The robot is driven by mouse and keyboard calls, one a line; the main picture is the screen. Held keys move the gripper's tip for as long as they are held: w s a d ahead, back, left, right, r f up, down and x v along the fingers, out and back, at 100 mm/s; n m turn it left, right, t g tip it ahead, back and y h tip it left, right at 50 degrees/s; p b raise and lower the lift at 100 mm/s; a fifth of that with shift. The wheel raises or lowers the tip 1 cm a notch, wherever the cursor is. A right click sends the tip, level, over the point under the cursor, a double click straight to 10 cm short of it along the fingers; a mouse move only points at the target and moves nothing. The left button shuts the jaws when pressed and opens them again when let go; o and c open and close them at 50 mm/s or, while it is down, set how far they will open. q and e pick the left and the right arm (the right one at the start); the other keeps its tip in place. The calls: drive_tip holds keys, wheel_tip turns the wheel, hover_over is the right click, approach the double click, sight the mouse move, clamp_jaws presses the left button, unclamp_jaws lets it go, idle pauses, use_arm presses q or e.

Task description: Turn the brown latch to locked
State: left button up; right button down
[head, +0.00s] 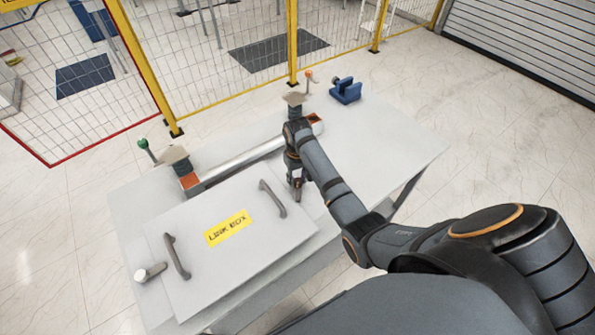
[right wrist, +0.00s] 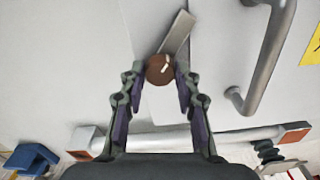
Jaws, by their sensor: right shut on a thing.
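The brown latch (right wrist: 157,70) has a round brown knob with a white mark, in the right wrist view. A flat grey bar (right wrist: 179,32) runs from the knob up and to the right, slanted. My right gripper (right wrist: 160,82) has its two fingers around the knob, one on each side, shut on it. In the head view my right gripper (head: 297,190) points down at the right edge of the link box lid (head: 190,270), and it hides most of the latch. My left gripper is not in view.
The lid carries two grey handles (head: 273,198) and a yellow LINK BOX label (head: 228,228). A metal tube (head: 238,160) lies behind the lid. A blue vise-like block (head: 345,91) stands at the table's back right.

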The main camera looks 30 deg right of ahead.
sight(298, 181)
drive_tip(key=shift+r+m+p, duration=0.15)
drive_tip(key=shift+m+p, duration=0.2)
drive_tip(key=shift+m, duration=1.55)
drive_tip(key=m, duration=0.6)
drive_tip(key=shift+m, duration=0.4)
drive_tip(key=c, duration=1)
unclamp_jaws()
drive_tip(key=shift+o, duration=0.2)
wheel_tip(298, 181, up, 12)
